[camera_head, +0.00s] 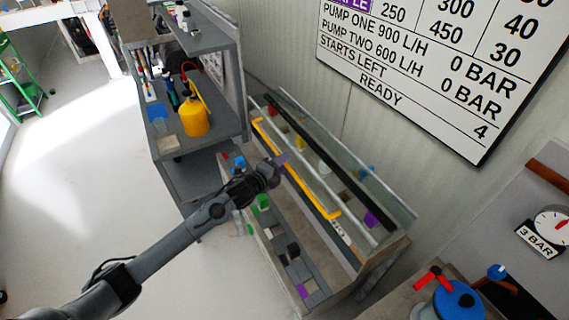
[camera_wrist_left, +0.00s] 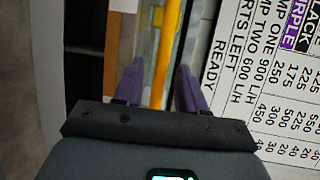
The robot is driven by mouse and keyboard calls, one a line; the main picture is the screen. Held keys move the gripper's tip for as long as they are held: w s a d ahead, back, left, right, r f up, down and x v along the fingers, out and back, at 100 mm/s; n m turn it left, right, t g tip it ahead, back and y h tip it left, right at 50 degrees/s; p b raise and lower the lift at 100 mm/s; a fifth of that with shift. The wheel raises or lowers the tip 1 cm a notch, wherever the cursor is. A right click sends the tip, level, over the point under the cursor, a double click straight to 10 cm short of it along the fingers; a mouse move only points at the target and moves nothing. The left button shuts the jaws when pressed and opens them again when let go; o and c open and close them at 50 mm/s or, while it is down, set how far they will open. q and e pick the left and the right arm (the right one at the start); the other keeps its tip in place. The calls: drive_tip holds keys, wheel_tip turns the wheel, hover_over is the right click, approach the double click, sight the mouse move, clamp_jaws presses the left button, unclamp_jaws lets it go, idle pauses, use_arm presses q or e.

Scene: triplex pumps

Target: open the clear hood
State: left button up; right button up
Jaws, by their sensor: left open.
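The clear hood (camera_head: 345,180) is a long see-through cover on the bench against the wall. A yellow bar handle (camera_head: 295,178) runs along its front side. My left gripper (camera_head: 281,160) is close to the handle, near its middle, in the head view. In the left wrist view its two purple fingers are open and apart, with the yellow bar (camera_wrist_left: 163,55) showing between them. I cannot tell whether the fingers touch the bar. My right gripper is not in view.
Small coloured parts and grey blocks (camera_head: 292,252) sit along the bench front below the hood. A shelf unit with a yellow can (camera_head: 195,115) stands to the left. A large sign (camera_head: 450,70) hangs on the wall. A blue round valve (camera_head: 458,299) is at lower right.

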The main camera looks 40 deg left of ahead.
use_arm(q)
drive_tip(key=shift+w+f, duration=0.15)
drive_tip(key=shift+w, duration=0.65)
clamp_jaws()
